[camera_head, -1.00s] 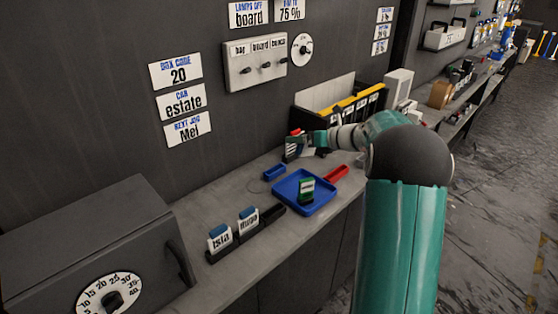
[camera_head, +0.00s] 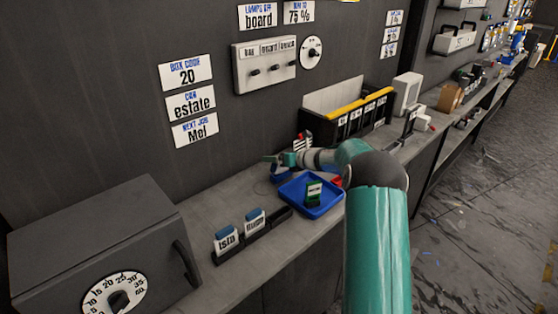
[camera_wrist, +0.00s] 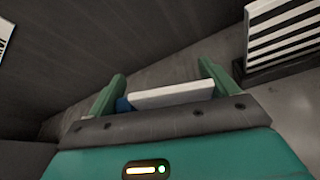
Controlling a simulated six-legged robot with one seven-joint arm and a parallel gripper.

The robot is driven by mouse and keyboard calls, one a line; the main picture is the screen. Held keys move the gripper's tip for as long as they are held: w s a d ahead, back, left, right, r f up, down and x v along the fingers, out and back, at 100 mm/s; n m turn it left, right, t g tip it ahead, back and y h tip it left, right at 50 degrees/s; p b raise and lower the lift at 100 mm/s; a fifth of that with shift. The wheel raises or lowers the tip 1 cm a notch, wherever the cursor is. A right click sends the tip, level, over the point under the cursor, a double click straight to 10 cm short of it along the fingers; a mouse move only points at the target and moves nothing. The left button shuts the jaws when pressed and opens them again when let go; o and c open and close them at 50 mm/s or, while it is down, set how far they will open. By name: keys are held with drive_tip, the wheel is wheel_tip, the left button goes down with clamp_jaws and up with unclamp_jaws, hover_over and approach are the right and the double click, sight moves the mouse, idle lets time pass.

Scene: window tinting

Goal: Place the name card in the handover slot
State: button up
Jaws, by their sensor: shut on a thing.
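My gripper (camera_head: 272,160) is held out over the bench behind the blue tray. In the wrist view its two green fingers (camera_wrist: 160,88) are shut on a white slab with a bit of blue at its left end, which looks like the name card (camera_wrist: 172,95); no name on it can be read. Two upright name cards with blue tops, Isla (camera_head: 226,238) and another (camera_head: 255,221), stand in a dark rack (camera_head: 232,256). The dark part at the rack's right end (camera_head: 280,215) holds no card. I cannot tell which place is the handover slot.
The blue tray (camera_head: 325,208) holds a green-and-white item (camera_head: 314,191). A striped board (camera_wrist: 284,32) stands close right of my gripper. A dark bin with yellow edging (camera_head: 350,118) stands behind. A grey oven-like box (camera_head: 95,235) is at left. A wall sign reads Mel (camera_head: 194,131).

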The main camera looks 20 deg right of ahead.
drive_tip(key=shift+f, duration=0.25)
drive_tip(key=shift+f, duration=0.15)
drive_tip(key=o, duration=0.9)
drive_tip(key=shift+c, duration=0.2)
drive_tip(key=shift+s, duration=0.15)
